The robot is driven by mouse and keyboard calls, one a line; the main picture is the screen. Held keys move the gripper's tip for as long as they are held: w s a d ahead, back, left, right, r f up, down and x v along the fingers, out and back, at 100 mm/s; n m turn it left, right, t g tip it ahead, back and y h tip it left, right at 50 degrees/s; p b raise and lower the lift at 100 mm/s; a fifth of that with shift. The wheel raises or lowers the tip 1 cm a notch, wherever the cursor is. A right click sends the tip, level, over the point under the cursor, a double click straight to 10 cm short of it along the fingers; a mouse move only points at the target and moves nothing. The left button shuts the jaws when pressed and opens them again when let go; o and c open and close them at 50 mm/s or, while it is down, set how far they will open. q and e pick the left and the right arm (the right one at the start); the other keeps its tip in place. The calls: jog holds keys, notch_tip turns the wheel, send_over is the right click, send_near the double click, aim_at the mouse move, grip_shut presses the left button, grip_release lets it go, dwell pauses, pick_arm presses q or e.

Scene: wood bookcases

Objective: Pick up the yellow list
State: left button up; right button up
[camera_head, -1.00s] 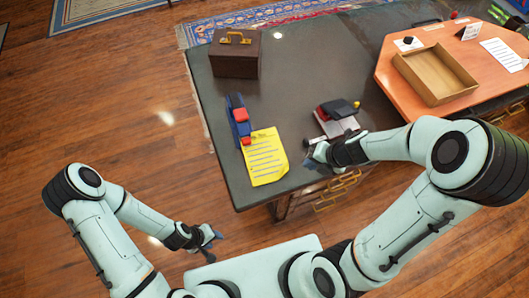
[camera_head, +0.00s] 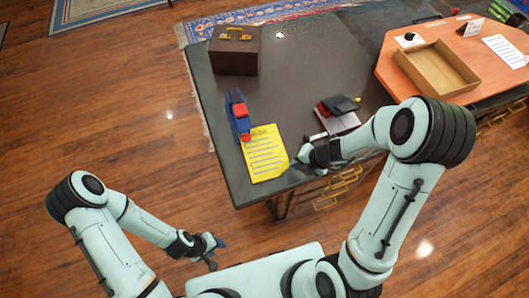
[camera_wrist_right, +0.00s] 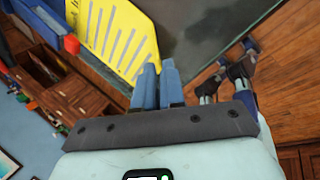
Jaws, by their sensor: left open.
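The yellow list (camera_head: 264,155) is a sheet with dark lines, lying near the front edge of the dark desk (camera_head: 285,85). It also shows at the top of the right wrist view (camera_wrist_right: 112,35). My right gripper (camera_head: 293,165) is low at the list's right edge. In the right wrist view its two blue fingers (camera_wrist_right: 160,68) are close together, the left one overlapping the list's edge. I cannot tell whether they hold the paper. My left gripper (camera_head: 217,254) is open and empty, off the desk at the lower left.
A blue and red object (camera_head: 238,114) lies against the list's upper left. A black and red device (camera_head: 338,112) stands right of it. A brown briefcase (camera_head: 234,52) is at the back left. An orange table (camera_head: 405,80) with an open box (camera_head: 435,72) adjoins on the right.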

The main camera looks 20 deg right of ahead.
aim_at(284, 169)
jog(key=b+x, duration=0.2)
jog(key=x, duration=0.2)
jog(key=shift+a+f+b, duration=0.15)
jog(key=shift+f+b, duration=0.15)
jog(key=shift+f, duration=0.1)
jog(key=shift+w+a+f, duration=0.1)
jog(key=shift+f, duration=0.05)
pick_arm(q)
jog(key=s+f, duration=0.2)
jog(key=f, duration=0.1)
jog(key=shift+s+f, duration=0.3)
jog(key=shift+s, duration=0.05)
pick_arm(e)
jog(key=shift+w, duration=0.1)
jog(key=shift+w, duration=0.2)
grip_shut()
pick_arm(q)
jog(key=shift+w, duration=0.15)
pick_arm(e)
jog(key=shift+s, duration=0.1)
